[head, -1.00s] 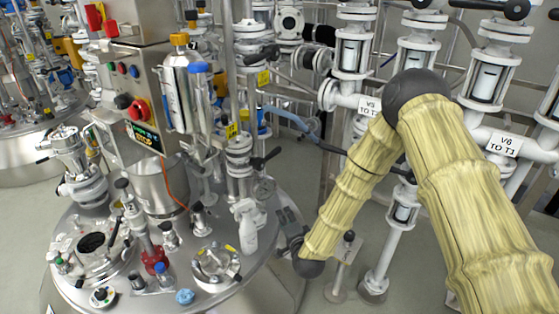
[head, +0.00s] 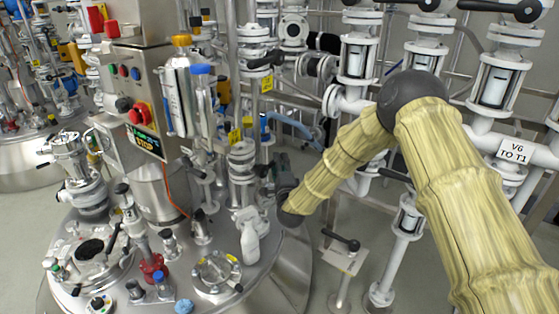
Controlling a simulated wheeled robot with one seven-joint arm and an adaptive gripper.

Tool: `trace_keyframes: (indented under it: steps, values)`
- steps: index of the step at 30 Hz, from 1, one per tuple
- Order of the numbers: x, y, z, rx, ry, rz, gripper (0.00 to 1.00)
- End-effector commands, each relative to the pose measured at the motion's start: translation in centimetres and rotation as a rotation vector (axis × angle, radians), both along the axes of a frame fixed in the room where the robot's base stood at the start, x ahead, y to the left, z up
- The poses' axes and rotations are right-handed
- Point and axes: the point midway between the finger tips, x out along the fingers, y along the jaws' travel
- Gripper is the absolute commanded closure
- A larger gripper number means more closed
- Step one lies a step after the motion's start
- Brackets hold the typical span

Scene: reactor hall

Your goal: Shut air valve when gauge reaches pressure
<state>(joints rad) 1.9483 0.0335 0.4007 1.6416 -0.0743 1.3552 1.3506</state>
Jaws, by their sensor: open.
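My gripper (head: 281,164) is a dark shape at the end of my yellow-sleeved arm. It is open, and nothing shows between its fingers. It is beside a white flanged valve column (head: 242,160) on the steel vessel lid (head: 262,262), at the column's right. I cannot tell whether they touch. The column's black handle and the small round gauge near it are not clear behind my gripper and wrist. I cannot read any pressure or tell which valve is the air valve.
A control box (head: 128,130) with a red knob and a lit STOP display stands at the left of the lid. White pipes and a "V6 TO T1" label (head: 513,150) are at right. A black-handled post (head: 343,254) stands below my arm.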

Motion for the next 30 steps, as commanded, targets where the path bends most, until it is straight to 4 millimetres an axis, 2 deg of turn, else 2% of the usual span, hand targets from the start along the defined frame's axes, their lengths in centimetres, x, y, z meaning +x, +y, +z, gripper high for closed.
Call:
trace_keyframes:
  steps: [3, 7, 18, 20, 25, 30]
  values:
    - [1.4, 0.3, 0.2, -0.001, -0.001, 0.001, 0.58]
    - [2.3, 0.4, 0.2, -0.002, 0.0, 0.002, 0.58]
    - [2.7, 0.5, 0.3, -0.002, 0.001, 0.002, 0.58]
    - [2.7, 0.5, 0.3, -0.002, 0.001, 0.002, 0.68]
    - [2.6, 0.5, 0.3, -0.002, 0.001, 0.002, 0.99]
    - [2.6, 0.0, 0.3, -0.001, 0.002, 0.0, 1.0]
